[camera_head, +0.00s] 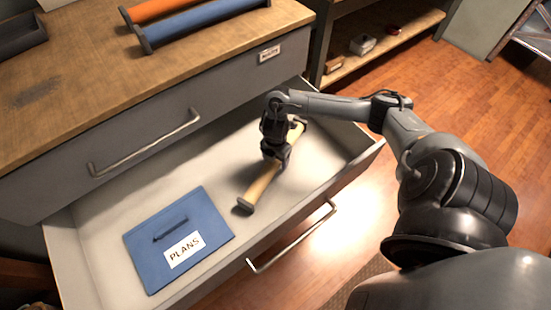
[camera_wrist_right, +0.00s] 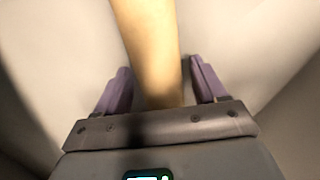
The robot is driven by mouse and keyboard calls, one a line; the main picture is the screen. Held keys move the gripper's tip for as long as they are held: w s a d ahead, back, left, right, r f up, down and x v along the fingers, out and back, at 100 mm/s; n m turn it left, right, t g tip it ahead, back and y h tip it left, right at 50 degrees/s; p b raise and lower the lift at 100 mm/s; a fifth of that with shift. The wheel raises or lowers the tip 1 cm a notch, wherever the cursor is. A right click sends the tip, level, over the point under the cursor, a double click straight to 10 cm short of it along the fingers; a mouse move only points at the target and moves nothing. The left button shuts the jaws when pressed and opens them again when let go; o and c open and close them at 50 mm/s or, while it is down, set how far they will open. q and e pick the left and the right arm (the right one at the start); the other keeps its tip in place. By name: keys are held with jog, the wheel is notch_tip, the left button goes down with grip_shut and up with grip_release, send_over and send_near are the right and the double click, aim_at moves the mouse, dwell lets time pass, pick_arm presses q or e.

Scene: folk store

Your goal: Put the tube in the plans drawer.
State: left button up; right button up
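A tan tube (camera_head: 262,184) with dark end caps lies in the open drawer (camera_head: 85,245), right of a blue folder (camera_head: 205,222) whose white label reads PLANS. The tube seems to rest on the drawer floor. My right gripper (camera_head: 276,163) is down inside the drawer over the middle of the tube and hides part of it. In the right wrist view the two purple fingers (camera_wrist_right: 160,88) stand on either side of the tube (camera_wrist_right: 147,40), apart from each other, with a narrow gap beside it. The fingers look open. My left gripper is not in view.
The wooden cabinet top (camera_head: 90,90) holds an orange tube (camera_head: 155,9) and a blue tube (camera_head: 205,20). A closed upper drawer with a handle (camera_head: 145,145) sits above the open one. The open drawer's front has its own handle (camera_head: 295,240). A shelf (camera_head: 385,45) stands behind.

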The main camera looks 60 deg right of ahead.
jog(key=shift+r, duration=0.1)
notch_tip(320, 180, up, 11)
jog(key=p, duration=0.7)
jog(key=shift+p, duration=0.35)
jog(key=shift+r+p, duration=0.35)
jog(key=shift+r, duration=0.2)
jog(key=shift+a+f, duration=0.1)
